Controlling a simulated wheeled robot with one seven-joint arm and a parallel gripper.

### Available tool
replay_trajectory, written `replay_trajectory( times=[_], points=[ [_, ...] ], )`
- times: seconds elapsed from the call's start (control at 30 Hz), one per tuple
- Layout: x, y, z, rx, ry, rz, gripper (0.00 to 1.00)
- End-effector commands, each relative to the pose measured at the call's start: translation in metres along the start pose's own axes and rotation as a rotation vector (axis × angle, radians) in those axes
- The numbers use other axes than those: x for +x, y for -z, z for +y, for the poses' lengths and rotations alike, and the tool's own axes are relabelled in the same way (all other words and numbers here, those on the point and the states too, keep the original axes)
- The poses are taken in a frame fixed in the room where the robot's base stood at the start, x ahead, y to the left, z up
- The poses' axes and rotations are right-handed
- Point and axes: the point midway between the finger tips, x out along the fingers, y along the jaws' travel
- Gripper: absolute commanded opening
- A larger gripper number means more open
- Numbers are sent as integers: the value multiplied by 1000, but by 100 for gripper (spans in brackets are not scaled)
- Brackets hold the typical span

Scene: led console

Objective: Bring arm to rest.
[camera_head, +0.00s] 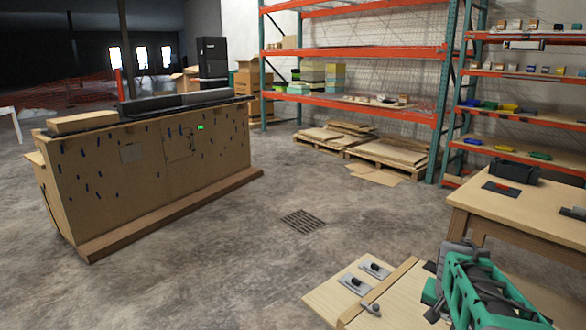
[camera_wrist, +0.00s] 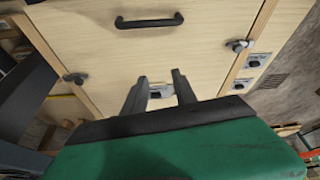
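My green arm (camera_head: 482,290) is folded at the bottom right of the head view, over a light wooden console. The fingertips are hard to make out there. In the wrist view, my gripper (camera_wrist: 158,76) shows two dark fingers spread apart with nothing held between them. Beyond the fingers is a pale wooden panel (camera_wrist: 110,60) with a black handle (camera_wrist: 148,21). A small metal plate with a dark knob (camera_wrist: 160,91) shows through the gap between the fingers. I cannot tell how far it is from them.
The wooden console (camera_head: 325,300) carries metal switch plates (camera_head: 375,270) at its left. A wooden table (camera_head: 530,210) stands right behind the arm. A large brown cabinet (camera_head: 110,190) stands at left. Orange shelving (camera_head: 370,55) and pallets line the back. The concrete floor between is open.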

Motion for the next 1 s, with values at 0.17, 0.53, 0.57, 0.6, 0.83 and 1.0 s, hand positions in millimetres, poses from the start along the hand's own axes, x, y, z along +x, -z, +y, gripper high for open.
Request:
replay_trajectory(
  times=[0.17, 0.53, 0.57, 0.6, 0.83, 1.0],
  points=[
    [-59, -36, -36, -145, 55, -15, 34],
    [-191, -197, -82, -650, 223, -70, 34],
    [-193, -205, -82, -673, 230, -73, 34],
    [-194, -212, -82, -693, 235, -76, 34],
    [-191, -218, -81, -705, 238, -80, 34],
    [-191, -217, -81, -703, 237, -80, 34]
  ],
)
